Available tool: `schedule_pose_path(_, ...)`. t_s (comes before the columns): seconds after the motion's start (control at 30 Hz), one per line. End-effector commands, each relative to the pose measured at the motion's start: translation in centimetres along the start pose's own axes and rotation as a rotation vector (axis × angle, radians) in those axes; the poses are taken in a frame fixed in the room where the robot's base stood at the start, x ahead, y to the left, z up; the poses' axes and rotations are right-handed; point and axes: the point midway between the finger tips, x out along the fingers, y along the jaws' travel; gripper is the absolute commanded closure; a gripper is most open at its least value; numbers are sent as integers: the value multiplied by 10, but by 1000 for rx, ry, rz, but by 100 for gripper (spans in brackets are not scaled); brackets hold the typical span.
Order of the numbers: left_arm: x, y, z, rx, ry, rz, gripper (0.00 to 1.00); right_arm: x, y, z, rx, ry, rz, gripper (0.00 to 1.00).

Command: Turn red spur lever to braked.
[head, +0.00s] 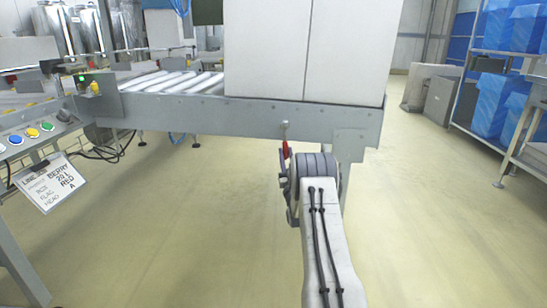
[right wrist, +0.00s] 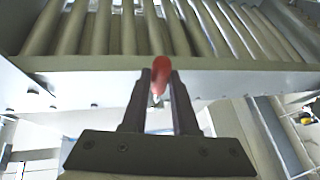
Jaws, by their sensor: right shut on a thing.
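The red spur lever (head: 286,149) hangs at the side rail of the roller conveyor, just under a small pivot, in the head view. In the right wrist view the red lever (right wrist: 159,75) stands between the two dark fingers of my right gripper (right wrist: 160,85), which is shut on it. In the head view my right gripper is mostly hidden behind my own wrist, and only the lever's red part shows beside it. The lever points down from the rail. My left gripper is not in view.
A large white box (head: 305,45) stands on the conveyor (head: 230,110) above the lever. A panel with coloured buttons (head: 32,133) and a hanging label card (head: 48,182) are at the left. Blue-wrapped goods (head: 490,98) sit on a rack at the right. The floor is clear.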

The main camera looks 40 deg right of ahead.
Motion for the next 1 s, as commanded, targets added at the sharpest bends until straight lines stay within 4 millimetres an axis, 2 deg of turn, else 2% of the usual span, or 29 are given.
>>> schedule_pose_path(0.33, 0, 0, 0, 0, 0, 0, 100, 5, 1, -5, 104, 42, 73, 100)
schedule_pose_path(0.87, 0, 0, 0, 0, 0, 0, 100, 6, 0, -6, 121, 49, 85, 100)
schedule_pose_path(0.9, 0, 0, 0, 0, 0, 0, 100, 6, 0, -6, 121, 49, 84, 57)
schedule_pose_path(0.93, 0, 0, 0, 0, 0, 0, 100, 6, 0, -6, 121, 48, 84, 46)
schedule_pose_path(1.0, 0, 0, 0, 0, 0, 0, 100, 5, 0, -5, 121, 44, 84, 43)
